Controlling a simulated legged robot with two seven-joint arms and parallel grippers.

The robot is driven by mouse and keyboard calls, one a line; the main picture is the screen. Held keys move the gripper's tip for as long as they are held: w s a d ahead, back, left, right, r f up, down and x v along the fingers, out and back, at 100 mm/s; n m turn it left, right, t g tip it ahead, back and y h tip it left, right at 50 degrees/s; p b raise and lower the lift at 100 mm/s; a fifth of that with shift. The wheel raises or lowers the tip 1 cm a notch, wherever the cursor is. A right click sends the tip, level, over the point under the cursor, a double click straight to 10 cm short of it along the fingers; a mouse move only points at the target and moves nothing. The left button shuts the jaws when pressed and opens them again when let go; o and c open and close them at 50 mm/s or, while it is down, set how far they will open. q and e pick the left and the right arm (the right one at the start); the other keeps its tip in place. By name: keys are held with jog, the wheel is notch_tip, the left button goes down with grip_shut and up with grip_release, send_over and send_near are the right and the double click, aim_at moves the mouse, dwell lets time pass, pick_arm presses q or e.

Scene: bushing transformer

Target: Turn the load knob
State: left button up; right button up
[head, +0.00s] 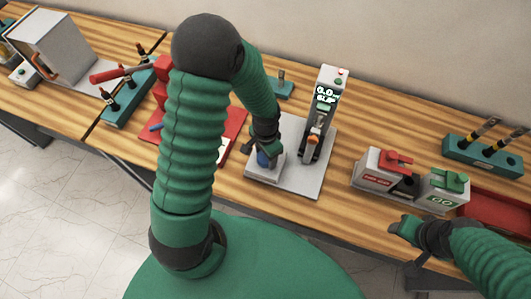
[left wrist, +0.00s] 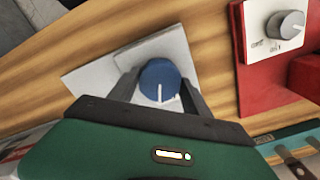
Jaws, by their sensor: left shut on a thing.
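A blue round knob (head: 263,159) with a white mark sits on a pale grey block at the front left of a grey instrument base (head: 312,175). My left gripper (head: 264,147) comes down on it from above. In the left wrist view the blue knob (left wrist: 159,81) lies between the two fingers of my left gripper (left wrist: 158,88), which are shut on it. The instrument's upright display (head: 326,96) shows green figures that look like 0.0. My right gripper (head: 396,228) is at the table's front edge, away from the knob; its jaw opening is unclear.
A red panel with a grey knob (left wrist: 286,24) lies beside the grey block. Right of the instrument stand a box with a red clamp (head: 388,170), a green-topped box (head: 444,188) and a teal tool holder (head: 487,154). A red tray (head: 495,213) lies at the right.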

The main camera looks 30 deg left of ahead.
pick_arm(q)
jog(key=shift+w+m, duration=0.3)
jog(key=shift+m, duration=0.3)
jog(key=o, duration=1.1)
jog(key=shift+o, duration=1.4)
jog(key=shift+r, duration=0.4)
notch_tip(320, 180, up, 16)
jog(key=shift+f, duration=0.15)
